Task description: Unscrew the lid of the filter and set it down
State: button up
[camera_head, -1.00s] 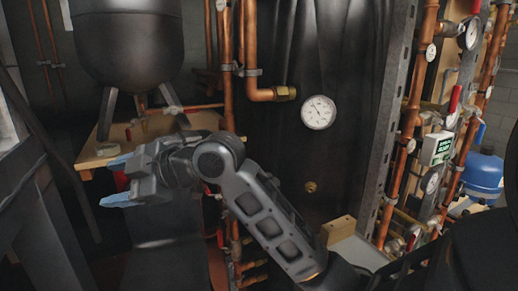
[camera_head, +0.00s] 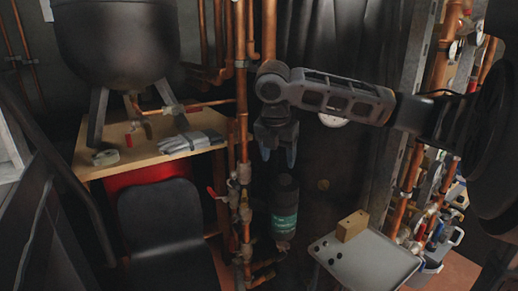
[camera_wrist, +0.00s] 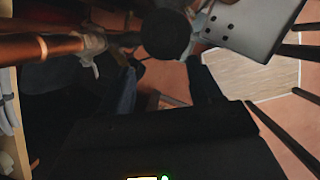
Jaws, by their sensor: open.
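The filter (camera_head: 284,212) is a dark upright cylinder with a green label, low beside the copper pipes in the head view. Its black lid (camera_head: 286,182) is on top. In the wrist view the lid shows as a dark round disc (camera_wrist: 166,34) near the top edge. My gripper (camera_head: 278,154) points down just above the lid, with its two bluish fingertips apart and nothing between them. In the wrist view its fingers (camera_wrist: 165,85) are dark and spread. The filter's lower part is partly lost in shadow.
Copper pipes with valves (camera_head: 243,190) stand close left of the filter. A wooden table (camera_head: 100,172) with gloves (camera_head: 186,143) and a dark chair (camera_head: 165,225) are left.

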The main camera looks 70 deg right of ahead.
aim_at(285, 177)
jog(key=b+x, duration=0.2)
jog(key=x, duration=0.1)
jog(key=b+x, duration=0.2)
jog(key=x, duration=0.1)
jog(key=s+d+b+x, duration=0.1)
jog(key=b+x, duration=0.1)
jog(key=x, duration=0.1)
jog(key=shift+r, duration=0.15)
jog(key=shift+c, duration=0.3)
jog(key=c, duration=1)
jog(key=shift+n+t+b, duration=0.3)
jog(key=shift+n+b, duration=0.1)
jog(key=shift+n, duration=1.3)
jog(key=shift+s, duration=0.1)
jog(key=n+t, duration=0.1)
jog(key=n, duration=0.2)
jog(key=shift+s, duration=0.1)
jog(key=shift+n, duration=0.3)
